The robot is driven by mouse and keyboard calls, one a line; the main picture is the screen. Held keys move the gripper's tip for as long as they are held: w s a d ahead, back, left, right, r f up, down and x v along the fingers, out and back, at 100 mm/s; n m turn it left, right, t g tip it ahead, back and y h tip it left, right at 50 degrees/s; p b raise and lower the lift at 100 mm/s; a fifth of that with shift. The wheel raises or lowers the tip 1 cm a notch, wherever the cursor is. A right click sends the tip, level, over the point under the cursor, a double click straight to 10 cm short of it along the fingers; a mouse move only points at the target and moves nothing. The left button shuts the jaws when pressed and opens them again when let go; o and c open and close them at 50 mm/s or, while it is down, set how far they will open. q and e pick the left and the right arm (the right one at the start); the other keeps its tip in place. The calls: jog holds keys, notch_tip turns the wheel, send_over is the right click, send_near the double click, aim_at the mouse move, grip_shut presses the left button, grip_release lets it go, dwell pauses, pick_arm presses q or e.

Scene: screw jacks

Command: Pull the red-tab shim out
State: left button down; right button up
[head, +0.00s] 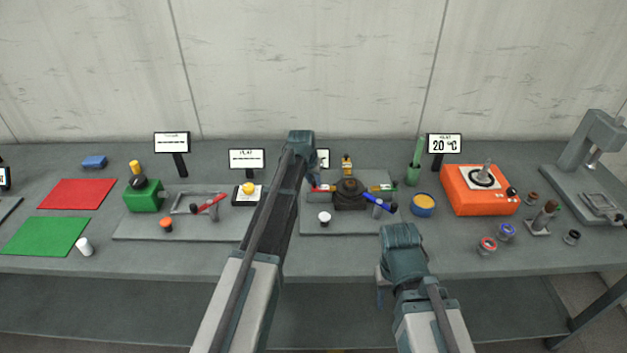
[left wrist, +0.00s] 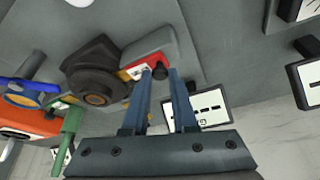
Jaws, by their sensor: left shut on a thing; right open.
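The dark screw jack (head: 350,192) stands on a grey plate, and it also shows in the left wrist view (left wrist: 95,70). The red-tab shim (head: 321,188) lies at its left side in the head view. In the left wrist view, the red-and-white piece of the shim (left wrist: 134,70) sits beside the jack, at my left fingertips. My left gripper (left wrist: 160,72) is shut on the shim; the fingers hide part of the hold. How far the shim sits in the jack cannot be told. My right gripper (head: 384,288) is open and empty at the table's front edge, well below the jack.
A green-tab piece (head: 383,188) and a blue-handled tool (head: 378,203) lie right of the jack. A white knob (head: 324,217) stands in front of it. A green-handled tool (head: 414,165), a blue-and-yellow tin (head: 423,205) and an orange hotplate (head: 480,190) stand further right.

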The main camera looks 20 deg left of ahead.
pick_arm(q)
jog(key=a, duration=0.1)
jog(key=s+a, duration=0.1)
jog(key=a, duration=0.1)
jog(key=shift+a, duration=0.3)
jog(key=c, duration=0.7)
grip_release()
jog(key=shift+s+a, duration=0.1)
